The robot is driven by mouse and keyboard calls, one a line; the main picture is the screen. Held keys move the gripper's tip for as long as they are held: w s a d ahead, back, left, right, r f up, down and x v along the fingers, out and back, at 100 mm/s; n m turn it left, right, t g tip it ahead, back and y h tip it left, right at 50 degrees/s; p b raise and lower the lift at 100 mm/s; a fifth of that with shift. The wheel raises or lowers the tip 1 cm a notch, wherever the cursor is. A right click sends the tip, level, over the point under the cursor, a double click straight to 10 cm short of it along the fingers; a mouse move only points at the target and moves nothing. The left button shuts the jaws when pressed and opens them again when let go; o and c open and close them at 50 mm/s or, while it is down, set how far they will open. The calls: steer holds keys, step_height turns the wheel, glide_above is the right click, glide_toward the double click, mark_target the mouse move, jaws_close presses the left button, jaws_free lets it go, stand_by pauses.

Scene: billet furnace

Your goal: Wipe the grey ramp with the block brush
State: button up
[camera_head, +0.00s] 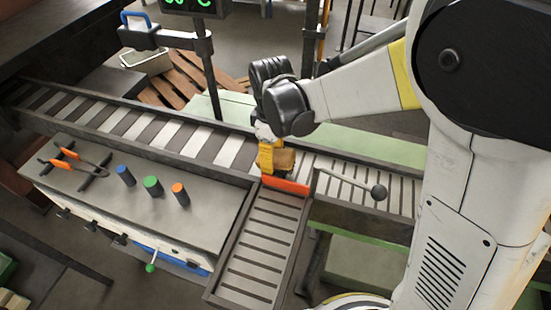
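The grey ramp (262,240) slopes down toward the front from the roller conveyor, with dark crosswise slots in its surface. An orange-red strip (286,186) lies across its upper end. My gripper (270,160) is above that end, pointing down, with yellow parts showing. I cannot tell whether the block touches the strip or ramp.
Left of the ramp, a grey bench (140,205) carries orange-handled tongs (75,158) and blue, green and orange cylinders (152,186). A lever with a black ball (378,192) stands close to the right. The conveyor (190,138) runs behind. The ramp's lower part is clear.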

steer(key=shift+w+a+r, duration=0.2)
steer(key=shift+w+a, duration=0.05)
steer(key=shift+a, duration=0.35)
steer(key=shift+w+a+r+p, duration=0.1)
steer(key=shift+a+r+p, duration=0.1)
steer(key=shift+r+p, duration=0.25)
steer(key=shift+r, duration=0.3)
steer(key=shift+d+r+p, duration=0.2)
steer(key=shift+r+p, duration=0.6)
steer(key=shift+r, duration=0.05)
steer(key=shift+r+p, duration=1.25)
steer(key=shift+r, duration=0.65)
